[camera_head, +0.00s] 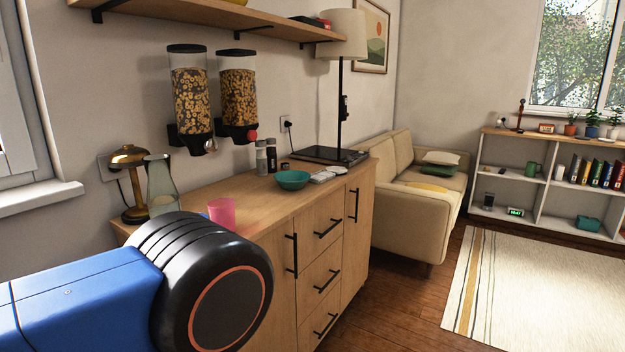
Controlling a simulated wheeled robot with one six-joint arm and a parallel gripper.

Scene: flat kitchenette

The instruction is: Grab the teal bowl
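The teal bowl (293,180) sits upright on the wooden counter (254,207), near its front edge and below the cereal dispensers. It looks empty, and nothing touches it from above. My blue and black arm fills the lower left of the picture and covers the near part of the counter. My gripper is outside the picture, so its state does not show.
A pink cup (222,213) and a glass carafe (160,183) stand left of the bowl, with a brass lamp (130,180) behind. Shakers (266,157) stand behind the bowl. White flat items (322,176) lie right of it. Two cereal dispensers (238,95) hang above.

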